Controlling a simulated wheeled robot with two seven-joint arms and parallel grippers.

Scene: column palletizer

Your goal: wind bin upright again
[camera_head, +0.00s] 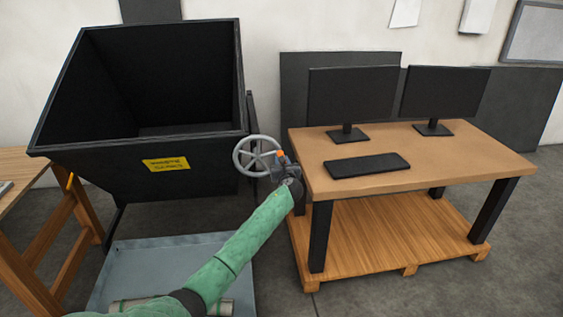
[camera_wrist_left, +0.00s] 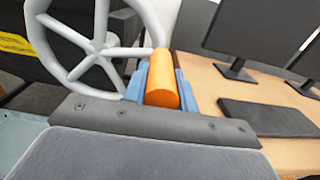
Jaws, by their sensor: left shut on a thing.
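The black bin (camera_head: 190,120) stands at the left in the head view, with its open top showing and a yellow label (camera_head: 167,164) on its front. A grey spoked handwheel (camera_head: 250,152) is at the bin's right side. It also shows large in the left wrist view (camera_wrist_left: 95,48). My left gripper (camera_head: 283,160) is at the wheel's right rim. Its blue fingers are shut on the orange handle (camera_wrist_left: 162,80) of the wheel. My right gripper is in neither view.
A wooden desk (camera_head: 400,180) with two monitors and a keyboard (camera_head: 366,165) stands close to the right of my left gripper, above a wooden pallet (camera_head: 390,235). A grey tray (camera_head: 130,270) lies below the bin. A wooden table (camera_head: 22,170) is at the far left.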

